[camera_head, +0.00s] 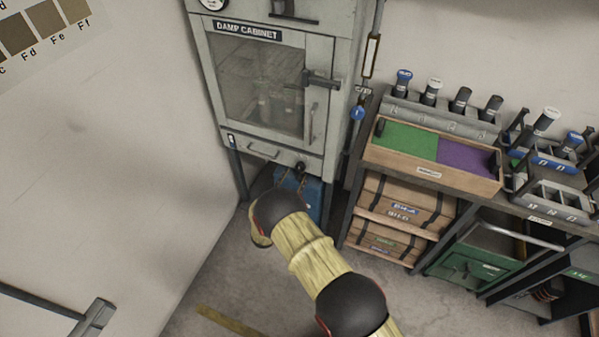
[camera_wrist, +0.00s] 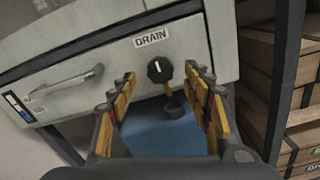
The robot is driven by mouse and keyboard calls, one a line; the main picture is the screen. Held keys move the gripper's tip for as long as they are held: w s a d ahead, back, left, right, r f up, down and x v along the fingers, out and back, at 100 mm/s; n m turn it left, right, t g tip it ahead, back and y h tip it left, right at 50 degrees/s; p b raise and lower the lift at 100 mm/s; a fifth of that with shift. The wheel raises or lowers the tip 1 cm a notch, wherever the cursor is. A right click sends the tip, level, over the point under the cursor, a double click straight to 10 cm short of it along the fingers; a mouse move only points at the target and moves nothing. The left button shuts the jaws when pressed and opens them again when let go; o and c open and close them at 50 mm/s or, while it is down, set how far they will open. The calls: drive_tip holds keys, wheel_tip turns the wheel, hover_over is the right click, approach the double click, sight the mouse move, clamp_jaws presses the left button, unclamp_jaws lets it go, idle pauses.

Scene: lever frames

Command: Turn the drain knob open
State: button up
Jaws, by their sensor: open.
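The drain knob (camera_wrist: 159,70) is a round black dial with a white mark, on the cabinet's lower front panel under a "DRAIN" label (camera_wrist: 152,38). In the wrist view it sits between and beyond my gripper's (camera_wrist: 164,88) open fingers, which are yellow-padded and empty. I see no contact with the knob. In the head view the knob (camera_head: 300,167) is a small dark spot low on the damp cabinet (camera_head: 262,85), just above the end of my arm. My fingers there are mostly hidden or too small to make out.
A drawer handle (camera_wrist: 66,82) is left of the knob. A dark round fitting (camera_wrist: 174,104) hangs below it, above a blue container (camera_wrist: 165,135). A dark cabinet leg and a shelf with wooden crates (camera_head: 402,208) stand to the right. A white wall (camera_head: 100,150) is on the left.

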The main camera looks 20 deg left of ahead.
sight(299, 169)
drive_tip(key=shift+w+d+b, duration=0.15)
drive_tip(key=shift+w+b, duration=0.3)
drive_tip(key=shift+w, duration=1.6)
drive_tip(key=c, duration=1.2)
drive_tip(key=shift+o, duration=0.2)
